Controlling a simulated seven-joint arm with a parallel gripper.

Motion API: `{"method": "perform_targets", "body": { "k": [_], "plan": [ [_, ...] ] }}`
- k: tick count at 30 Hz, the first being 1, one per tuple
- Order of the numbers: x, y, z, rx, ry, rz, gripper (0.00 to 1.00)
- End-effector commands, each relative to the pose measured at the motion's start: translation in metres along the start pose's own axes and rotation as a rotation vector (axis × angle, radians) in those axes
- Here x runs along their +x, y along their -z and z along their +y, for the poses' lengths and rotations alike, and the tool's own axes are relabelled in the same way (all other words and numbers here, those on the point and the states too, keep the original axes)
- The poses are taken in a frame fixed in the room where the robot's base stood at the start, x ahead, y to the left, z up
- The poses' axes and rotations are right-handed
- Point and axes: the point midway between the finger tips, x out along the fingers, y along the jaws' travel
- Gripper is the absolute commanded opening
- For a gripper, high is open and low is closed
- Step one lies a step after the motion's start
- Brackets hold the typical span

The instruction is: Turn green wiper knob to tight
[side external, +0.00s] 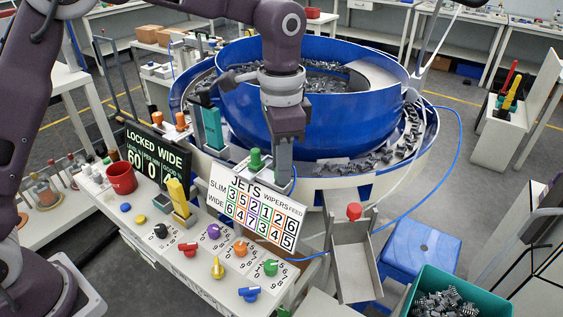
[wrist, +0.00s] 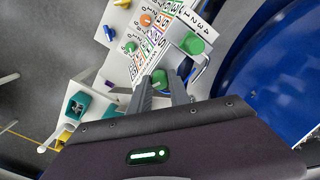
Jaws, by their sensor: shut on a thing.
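A green knob (wrist: 159,78) sits between my fingertips in the wrist view; my gripper (wrist: 162,86) is shut on it. In the side view my gripper (side external: 281,175) points down behind the right end of the JETS/WIPERS/FEED sign (side external: 257,206), which hides the held knob. A second green knob (side external: 255,159) stands on a grey block just left of my fingers; it also shows in the wrist view (wrist: 193,44). A third green knob (side external: 271,267) is on the front panel. The held knob's setting cannot be read.
A large blue bowl (side external: 330,118) stands close behind my gripper. The panel has purple, orange, yellow, red and blue knobs (side external: 249,293) in front. A black LOCKED WIDE display (side external: 154,160) and red cup (side external: 121,178) stand left. A metal chute (side external: 353,260) stands right.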

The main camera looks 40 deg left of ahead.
Motion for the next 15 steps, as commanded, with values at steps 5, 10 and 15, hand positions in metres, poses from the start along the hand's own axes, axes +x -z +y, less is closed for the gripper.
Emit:
{"method": "perform_targets", "body": {
  "k": [5,10,15],
  "plan": [
    [-0.0012,0.0002,0.0001,0.039,0.000,0.002,0.00],
    [-0.0012,0.0002,0.0002,0.055,0.000,0.002,0.00],
    [-0.0012,0.0002,0.0002,0.057,0.000,0.002,0.00]
  ]
}}
